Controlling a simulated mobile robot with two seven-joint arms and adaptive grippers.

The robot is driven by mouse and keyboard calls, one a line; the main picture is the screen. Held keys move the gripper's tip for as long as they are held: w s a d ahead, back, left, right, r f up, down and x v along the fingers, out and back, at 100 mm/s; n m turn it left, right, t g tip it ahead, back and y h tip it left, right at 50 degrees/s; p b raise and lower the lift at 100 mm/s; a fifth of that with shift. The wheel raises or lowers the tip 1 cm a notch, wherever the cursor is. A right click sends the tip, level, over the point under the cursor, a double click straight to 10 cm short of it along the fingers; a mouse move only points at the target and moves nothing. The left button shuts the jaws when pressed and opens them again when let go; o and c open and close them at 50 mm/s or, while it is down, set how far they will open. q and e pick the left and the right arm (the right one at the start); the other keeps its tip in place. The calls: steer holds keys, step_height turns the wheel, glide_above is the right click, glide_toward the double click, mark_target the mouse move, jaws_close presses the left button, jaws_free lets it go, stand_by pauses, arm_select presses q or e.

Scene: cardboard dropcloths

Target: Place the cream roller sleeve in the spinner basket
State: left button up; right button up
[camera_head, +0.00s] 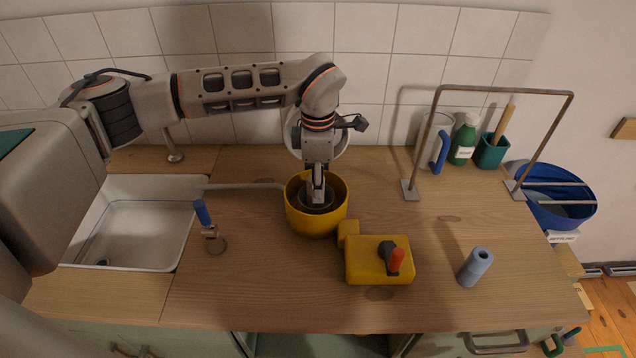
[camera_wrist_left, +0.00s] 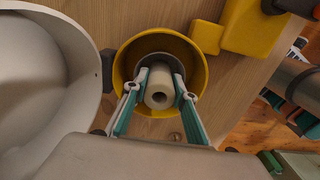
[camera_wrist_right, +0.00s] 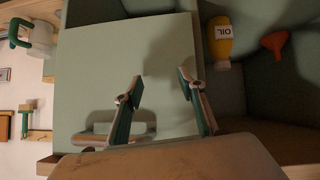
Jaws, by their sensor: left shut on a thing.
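The cream roller sleeve (camera_wrist_left: 160,92) shows end-on in the left wrist view, inside the yellow bowl of the spinner (camera_head: 312,222). The dark spinner basket (camera_wrist_left: 150,62) sits inside that bowl and surrounds the sleeve. My left gripper (camera_head: 317,194) points down into the bowl and is shut on the sleeve, one finger on each side. I cannot tell whether the sleeve's lower end touches the basket floor. In the head view the gripper hides most of the sleeve. My right gripper (camera_wrist_right: 157,88) is open and empty, in front of a pale green cabinet panel (camera_wrist_right: 130,55).
A yellow block-shaped unit with a red knob (camera_head: 380,260) stands right of the bowl. A blue-grey sleeve (camera_head: 475,267) stands farther right. A metal frame (camera_head: 505,90) rises at the back right.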

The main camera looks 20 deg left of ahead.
arm_select(q)
steer(key=o, duration=0.9)
steer(key=shift+f, duration=0.1)
steer(key=shift+c, duration=0.2)
arm_select(e)
steer(key=shift+w+r, duration=0.15)
steer(key=shift+r, duration=0.05)
arm_select(q)
step_height(320, 180, up, 12)
steer(key=b, duration=0.1)
steer(key=shift+r+b, duration=0.2)
steer(key=shift+b, duration=0.15)
arm_select(e)
steer(key=shift+w+a+r+y, duration=0.1)
steer(key=shift+w+a+y, duration=0.05)
steer(key=shift+a, duration=0.3)
steer(key=shift+w+a+r+y, duration=0.1)
steer(key=shift+w+a+y, duration=0.05)
steer(key=shift+a, duration=0.25)
steer(key=shift+d, duration=0.1)
